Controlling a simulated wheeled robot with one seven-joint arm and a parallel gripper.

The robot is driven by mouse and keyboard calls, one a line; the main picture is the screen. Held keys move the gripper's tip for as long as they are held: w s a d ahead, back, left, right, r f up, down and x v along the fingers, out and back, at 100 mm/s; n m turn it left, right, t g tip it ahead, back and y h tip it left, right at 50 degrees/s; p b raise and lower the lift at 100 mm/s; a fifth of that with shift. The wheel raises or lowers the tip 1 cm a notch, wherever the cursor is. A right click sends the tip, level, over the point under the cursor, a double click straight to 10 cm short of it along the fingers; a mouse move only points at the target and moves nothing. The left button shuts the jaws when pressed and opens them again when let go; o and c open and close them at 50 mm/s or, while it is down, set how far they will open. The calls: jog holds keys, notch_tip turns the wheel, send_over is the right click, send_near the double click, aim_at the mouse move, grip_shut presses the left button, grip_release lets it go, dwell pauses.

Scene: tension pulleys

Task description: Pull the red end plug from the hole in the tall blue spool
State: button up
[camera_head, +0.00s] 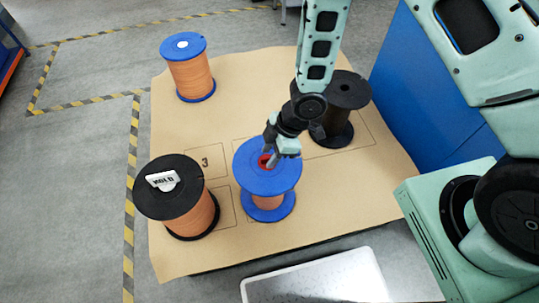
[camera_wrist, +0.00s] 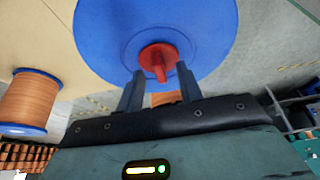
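The tall blue spool (camera_head: 283,176) stands near the front middle of the board, with orange winding between its blue flanges. The red end plug (camera_head: 264,161) sits in the hole in its top flange. In the wrist view the plug (camera_wrist: 158,58) shows as a red disc with a raised grip, at the centre of the blue flange (camera_wrist: 100,40). My gripper (camera_head: 271,159) is right over the plug and partly hides it. In the wrist view my gripper (camera_wrist: 158,74) is open, its two fingers on either side of the plug's grip with gaps showing.
A black spool with a white labelled piece (camera_head: 163,181) on top stands close at left. Another black spool (camera_head: 346,89) stands behind right. A smaller blue spool (camera_head: 191,75) with a white centre is at back left. A pale tray (camera_head: 320,280) lies in front.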

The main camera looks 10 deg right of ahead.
jog(key=shift+a+f, duration=0.15)
jog(key=shift+f, duration=0.3)
grip_shut()
jog(key=shift+r+p, duration=1.45)
jog(key=shift+r, duration=0.2)
dwell(0.3)
jog(key=shift+r+p, duration=1.85)
jog(key=shift+r, duration=0.2)
jog(key=shift+f, duration=0.1)
